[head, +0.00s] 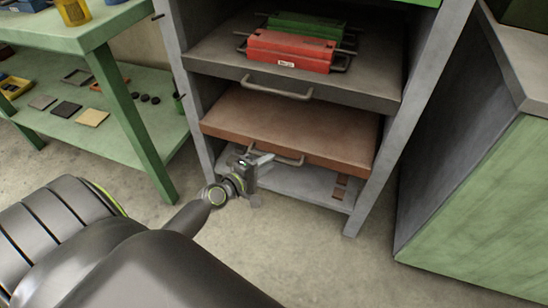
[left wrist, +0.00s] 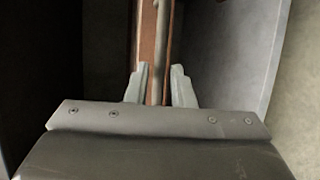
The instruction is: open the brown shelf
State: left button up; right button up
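The brown shelf (head: 290,125) is a flat reddish-brown slide-out board in the grey rack, below a grey shelf. Its pale bar handle (head: 285,158) is on its front edge. My left gripper (head: 262,178) is at the left part of this handle. In the left wrist view the brown front edge (left wrist: 147,45) runs upright, with the handle bar (left wrist: 159,50) in front of it. The bar lies between the two fingers of my left gripper (left wrist: 158,88), with gaps visible beside it. My right gripper is not in view.
The grey shelf (head: 220,58) above has its own handle (head: 277,90) and carries red (head: 290,50) and green (head: 305,25) holders. A green table (head: 95,30) stands left, a green-sided cabinet (head: 485,200) right. Floor in front of the rack is clear.

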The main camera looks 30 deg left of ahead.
pick_arm(q)
jog(key=shift+x, duration=1.8)
jog(key=shift+c, duration=0.4)
grip_shut()
